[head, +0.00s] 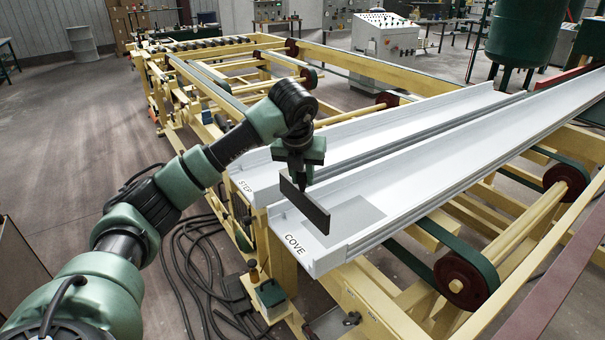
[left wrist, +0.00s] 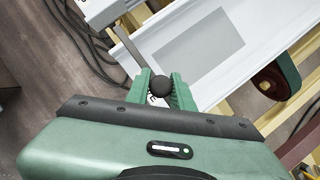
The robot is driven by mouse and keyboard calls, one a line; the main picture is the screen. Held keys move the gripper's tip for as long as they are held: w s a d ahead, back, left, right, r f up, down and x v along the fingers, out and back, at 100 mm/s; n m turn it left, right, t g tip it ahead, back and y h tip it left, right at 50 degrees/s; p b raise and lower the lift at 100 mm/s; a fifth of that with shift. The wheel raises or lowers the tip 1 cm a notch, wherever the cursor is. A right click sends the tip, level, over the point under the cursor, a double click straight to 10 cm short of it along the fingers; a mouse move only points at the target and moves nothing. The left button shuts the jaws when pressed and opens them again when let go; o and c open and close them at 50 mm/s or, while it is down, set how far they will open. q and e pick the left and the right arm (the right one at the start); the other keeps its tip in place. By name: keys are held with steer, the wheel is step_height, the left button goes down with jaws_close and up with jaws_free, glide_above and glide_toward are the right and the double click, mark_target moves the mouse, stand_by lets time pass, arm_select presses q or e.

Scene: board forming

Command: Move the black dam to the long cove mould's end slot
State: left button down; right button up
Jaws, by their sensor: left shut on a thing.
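My left gripper (head: 302,180) is shut on the black dam (head: 304,206), a flat dark plate with its broad face upright. The dam is over the near end of the long white cove mould (head: 430,170), close to the COVE lettering. I cannot tell whether its lower edge touches the mould. In the left wrist view, a round black knob (left wrist: 160,87) shows between the green fingers, and part of the dark plate shows beyond them. The end slot cannot be made out. My right gripper is not in view.
The white step mould (head: 258,176) lies alongside, left of the cove mould. A grey patch (head: 352,214) marks the cove mould's floor. Both rest on a yellow frame with belts and dark red wheels (head: 462,283). Cables (head: 200,270) lie on the floor at the near left.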

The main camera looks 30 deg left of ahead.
mark_target(302, 207)
arm_select(q)
step_height(302, 207, down, 6)
steer(key=b, duration=0.3)
steer(key=shift+r+b, duration=0.2)
steer(key=shift+b, duration=0.15)
steer(key=shift+f+b, duration=0.6)
steer(key=shift+f, duration=0.15)
stand_by(0.8)
steer(key=shift+f+b, duration=0.15)
steer(key=shift+b, duration=0.2)
steer(key=shift+f+b, duration=1.2)
steer(key=shift+f, duration=0.35)
steer(key=c, duration=1.1)
jaws_free()
steer(key=shift+s, duration=0.1)
steer(key=shift+c, duration=0.2)
